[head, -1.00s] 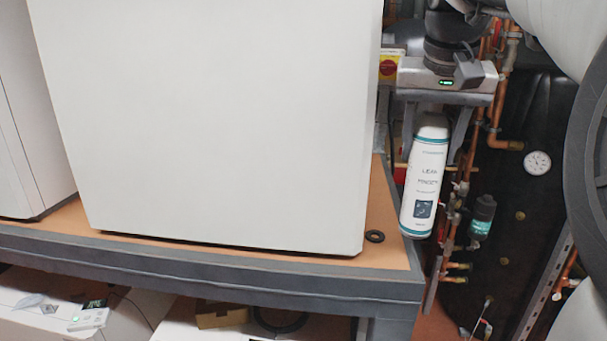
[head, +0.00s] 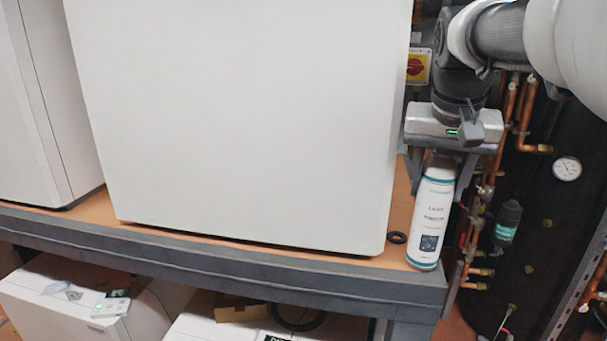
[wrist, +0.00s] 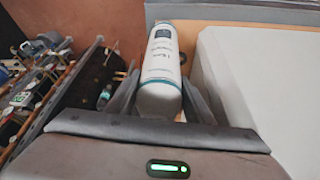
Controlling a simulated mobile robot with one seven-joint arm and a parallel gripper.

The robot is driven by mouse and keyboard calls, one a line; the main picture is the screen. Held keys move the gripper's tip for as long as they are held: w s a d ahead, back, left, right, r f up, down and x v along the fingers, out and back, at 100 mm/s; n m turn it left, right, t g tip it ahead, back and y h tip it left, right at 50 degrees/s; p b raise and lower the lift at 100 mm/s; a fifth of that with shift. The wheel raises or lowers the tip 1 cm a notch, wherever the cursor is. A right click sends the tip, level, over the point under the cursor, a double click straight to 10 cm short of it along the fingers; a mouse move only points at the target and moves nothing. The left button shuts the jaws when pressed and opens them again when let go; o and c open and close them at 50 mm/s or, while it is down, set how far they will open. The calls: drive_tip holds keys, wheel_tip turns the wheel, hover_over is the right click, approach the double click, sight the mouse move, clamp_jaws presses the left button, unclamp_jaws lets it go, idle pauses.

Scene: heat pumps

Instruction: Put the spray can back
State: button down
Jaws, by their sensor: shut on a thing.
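The spray can (head: 431,215) is white with teal bands and dark print. My gripper (head: 436,170) is shut on its upper end from above, and the can hangs nearly upright, leaning slightly. In the head view its base is at the right front corner of the wooden-topped bench (head: 400,215); I cannot tell whether it touches the top. In the wrist view the can (wrist: 161,65) lies between the two grey fingers of my gripper (wrist: 160,95), with the bench edge beyond its base.
A large white cabinet (head: 240,110) stands on the bench just left of the can. A black ring (head: 397,237) lies by its corner. Copper pipes (head: 520,110) and a dark tank with a gauge (head: 567,168) are close on the right. White units (head: 85,295) sit below.

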drive_tip(key=shift+a, duration=0.1)
drive_tip(key=shift+f, duration=0.15)
drive_tip(key=shift+f, duration=0.15)
drive_tip(key=c, duration=0.9)
unclamp_jaws()
drive_tip(key=shift+r, duration=0.5)
drive_tip(key=p+v, duration=0.4)
drive_tip(key=v, duration=0.6)
drive_tip(key=shift+s+a+r, duration=0.1)
drive_tip(key=shift+a, duration=0.05)
drive_tip(key=shift+s+a+r, duration=0.1)
drive_tip(key=shift+s+r, duration=0.2)
drive_tip(key=shift+r, duration=0.3)
